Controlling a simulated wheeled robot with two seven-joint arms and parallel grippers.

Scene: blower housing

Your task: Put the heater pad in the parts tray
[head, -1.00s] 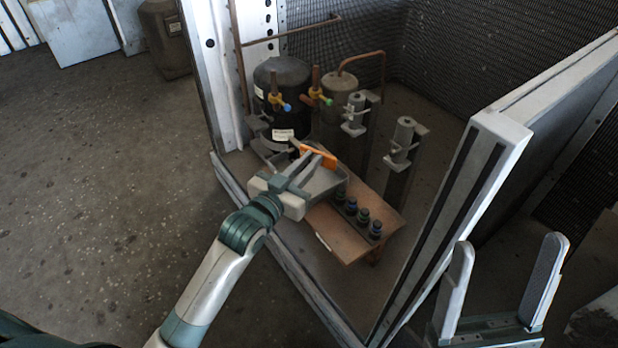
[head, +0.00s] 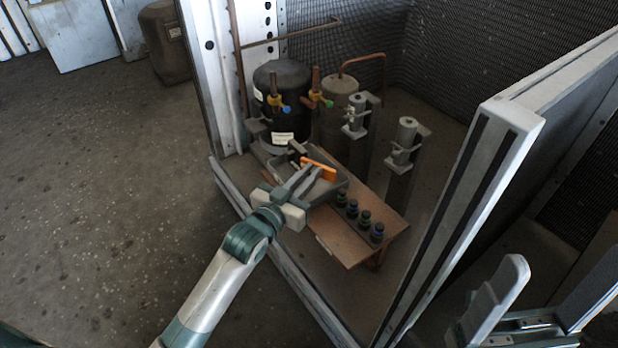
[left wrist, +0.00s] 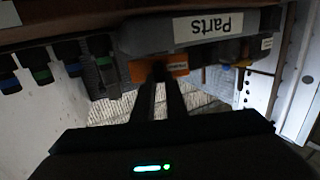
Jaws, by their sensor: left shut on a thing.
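The heater pad, a flat orange piece (head: 321,168), is held between the fingertips of my left gripper (head: 307,175), which is shut on it. It also shows in the left wrist view (left wrist: 180,70). I cannot tell whether the pad touches the tray floor. My right gripper (head: 566,262) is open and empty at the lower right, partly out of frame.
A brown shelf (head: 345,246) carries several dark knobbed fittings (head: 364,217) right of the tray. A black tank (head: 281,100), valves with coloured handles (head: 317,99) and grey cylinders on posts (head: 404,140) stand behind. A housing post (head: 470,200) rises at right. Floor at left is clear.

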